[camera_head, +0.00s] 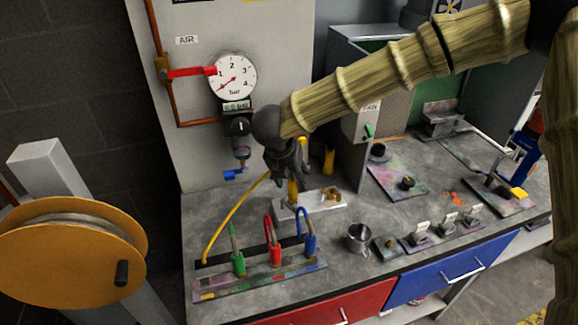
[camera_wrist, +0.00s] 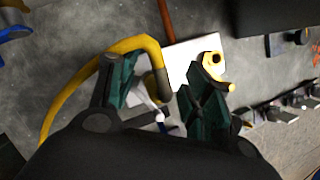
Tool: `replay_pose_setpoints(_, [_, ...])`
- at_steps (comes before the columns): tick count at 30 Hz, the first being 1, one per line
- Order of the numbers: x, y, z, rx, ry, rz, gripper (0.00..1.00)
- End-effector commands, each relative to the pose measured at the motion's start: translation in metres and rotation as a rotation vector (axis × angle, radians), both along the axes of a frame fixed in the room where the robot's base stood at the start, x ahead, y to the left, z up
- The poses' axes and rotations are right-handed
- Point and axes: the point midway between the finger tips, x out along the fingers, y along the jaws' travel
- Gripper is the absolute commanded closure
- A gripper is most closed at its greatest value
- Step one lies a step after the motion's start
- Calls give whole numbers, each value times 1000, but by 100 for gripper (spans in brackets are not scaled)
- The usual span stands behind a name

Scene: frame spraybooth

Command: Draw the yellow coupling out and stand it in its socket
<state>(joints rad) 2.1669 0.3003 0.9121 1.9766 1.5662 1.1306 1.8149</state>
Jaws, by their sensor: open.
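The yellow coupling (camera_wrist: 140,46) is on the end of a yellow hose that bends between my fingers in the wrist view. In the head view, the yellow hose (camera_head: 228,215) rises from the bench to the coupling, which is mostly hidden under my gripper (camera_head: 290,176). My gripper, also in the wrist view (camera_wrist: 160,90), is open with its green-padded fingers on either side of the coupling's dark end; I cannot tell whether they touch. A white plate (camera_head: 285,213) with a brass fitting (camera_head: 331,194) lies below. The rack (camera_head: 262,284) has a yellow-marked place at its left end, with no coupling standing there.
Green (camera_head: 238,262), red (camera_head: 275,252) and blue (camera_head: 310,243) couplings stand in the rack. A metal cup (camera_head: 359,238) is right of it. The gauge (camera_head: 233,77) and regulator hang on the panel behind. A yellow hose reel (camera_head: 62,262) is at left.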

Motion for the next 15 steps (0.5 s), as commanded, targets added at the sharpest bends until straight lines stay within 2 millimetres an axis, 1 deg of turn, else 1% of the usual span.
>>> replay_pose_setpoints(3, [4, -3, -11, 1, 1, -2, 51])
replay_pose_setpoints(10, [7, -7, -22, 1, -2, -3, 51])
replay_pose_setpoints(15, [11, -6, -25, 1, 0, -3, 51])
